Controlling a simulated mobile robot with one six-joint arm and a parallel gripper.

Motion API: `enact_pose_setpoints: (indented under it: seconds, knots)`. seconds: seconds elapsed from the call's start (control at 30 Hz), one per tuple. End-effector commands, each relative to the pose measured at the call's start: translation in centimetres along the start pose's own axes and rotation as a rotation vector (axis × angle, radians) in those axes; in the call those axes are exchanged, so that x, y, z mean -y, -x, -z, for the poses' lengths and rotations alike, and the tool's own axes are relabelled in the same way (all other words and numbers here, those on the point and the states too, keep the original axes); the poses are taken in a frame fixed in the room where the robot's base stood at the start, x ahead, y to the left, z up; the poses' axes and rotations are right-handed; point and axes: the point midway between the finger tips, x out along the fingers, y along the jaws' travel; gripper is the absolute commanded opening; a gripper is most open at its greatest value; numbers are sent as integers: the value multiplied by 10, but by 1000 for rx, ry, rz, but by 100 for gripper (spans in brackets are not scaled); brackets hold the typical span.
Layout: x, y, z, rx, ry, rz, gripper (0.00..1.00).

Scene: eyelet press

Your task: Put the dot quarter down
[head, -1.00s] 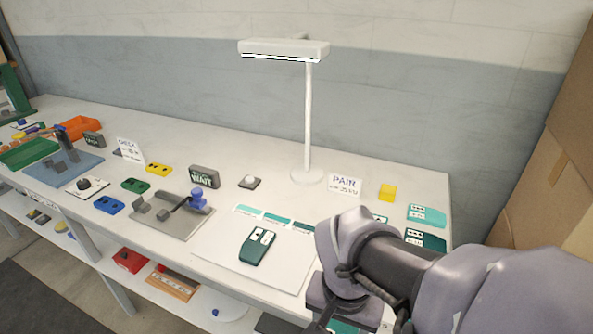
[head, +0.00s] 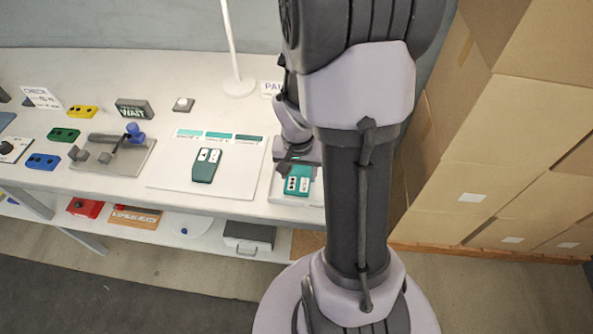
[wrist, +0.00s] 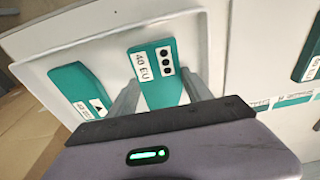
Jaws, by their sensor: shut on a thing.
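The dot quarter (wrist: 157,72) is a teal piece with a white label and several dark dots. In the wrist view it sits between the two fingers of my gripper (wrist: 160,95), which is shut on it. A second teal piece with a triangle on its label (wrist: 82,92) lies just left of it, apart from it. Both show over a white tray (wrist: 100,45); I cannot tell whether the dot quarter touches the tray. In the head view my gripper is mostly hidden behind my arm, above teal pieces (head: 298,186) at the bench's front right.
A white mat (head: 165,175) left of the tray holds a dark green labelled piece (head: 205,165), with coloured strips (head: 219,135) behind. Cardboard boxes (head: 480,150) fill the right side.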

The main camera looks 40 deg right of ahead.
Motion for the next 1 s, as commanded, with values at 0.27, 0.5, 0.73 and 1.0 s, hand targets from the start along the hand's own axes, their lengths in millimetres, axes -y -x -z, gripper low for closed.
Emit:
enact_pose_setpoints:
  seconds: [0.27,0.5,0.73,1.0]
  knots:
    - [0,-3,-1,0,0,0,62]
    - [0,-2,-1,0,0,0,80]
    - [0,9,1,-1,0,0,80]
    - [0,87,2,-4,-1,2,80]
